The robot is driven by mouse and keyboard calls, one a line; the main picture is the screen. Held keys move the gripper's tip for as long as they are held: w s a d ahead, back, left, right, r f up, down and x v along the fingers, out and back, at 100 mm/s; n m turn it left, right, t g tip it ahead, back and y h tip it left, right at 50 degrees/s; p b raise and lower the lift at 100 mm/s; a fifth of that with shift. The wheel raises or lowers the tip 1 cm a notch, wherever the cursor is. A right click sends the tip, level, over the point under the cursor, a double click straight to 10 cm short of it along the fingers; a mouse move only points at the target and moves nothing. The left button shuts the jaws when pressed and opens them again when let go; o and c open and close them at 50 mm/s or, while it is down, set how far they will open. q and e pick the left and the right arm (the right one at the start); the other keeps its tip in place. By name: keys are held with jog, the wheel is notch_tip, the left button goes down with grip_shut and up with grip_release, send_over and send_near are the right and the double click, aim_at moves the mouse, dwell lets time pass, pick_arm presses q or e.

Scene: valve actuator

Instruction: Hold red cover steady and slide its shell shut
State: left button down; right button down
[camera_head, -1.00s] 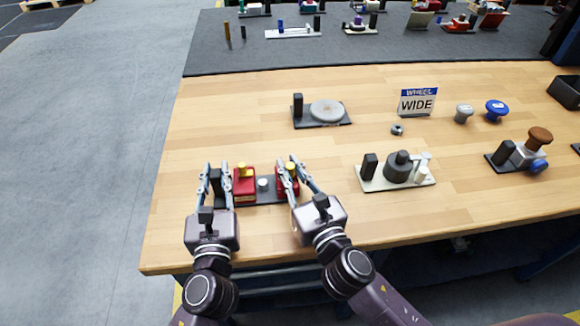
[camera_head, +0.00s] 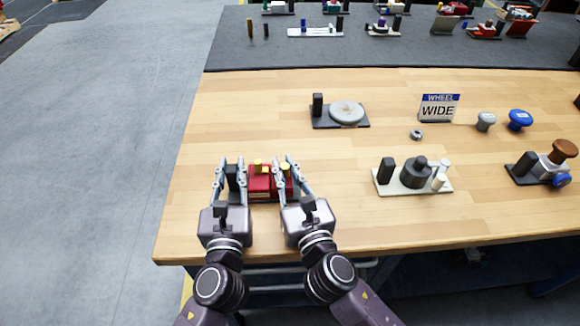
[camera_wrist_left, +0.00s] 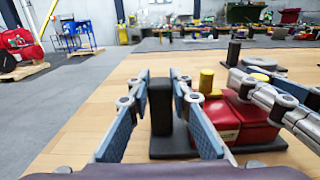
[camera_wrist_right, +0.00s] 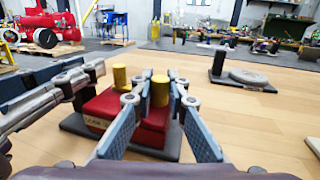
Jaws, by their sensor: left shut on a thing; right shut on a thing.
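The red cover (camera_head: 259,187) sits on a dark base plate (camera_wrist_right: 167,152) near the table's front edge. Its two red parts, each with a yellow knob, stand together with no clear gap; the grey peg is hidden. My left gripper (camera_head: 230,165) is shut on the black post (camera_wrist_left: 160,105) at the left end of the plate. My right gripper (camera_head: 284,162) is shut on the yellow knob (camera_wrist_right: 160,90) of the right red part (camera_wrist_right: 152,127). The other yellow knob (camera_wrist_right: 121,78) stands free just left of it.
A pale plate with a dark cylinder (camera_head: 414,174) stands to the right. A grey disc unit (camera_head: 346,112) and a "WHEEL WIDE" sign (camera_head: 438,107) are farther back. A small nut (camera_head: 416,134) and loose knobs lie at right. The table left of the plate is clear.

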pick_arm(q)
jog(key=shift+d+f, duration=0.1)
jog(key=shift+f, duration=0.15)
pick_arm(e)
jog(key=c, duration=1.8)
grip_release()
jog(key=shift+a+f, duration=0.1)
jog(key=shift+a, duration=0.2)
jog(key=shift+c, duration=0.2)
jog(key=shift+s+d, duration=0.1)
jog(key=shift+s, duration=0.2)
jog(key=v, duration=1.1)
jog(key=shift+s+d, duration=0.1)
jog(key=shift+s, duration=0.2)
pick_arm(q)
jog(key=c, duration=2)
grip_release()
jog(key=o, duration=0.3)
jog(key=shift+r, duration=0.1)
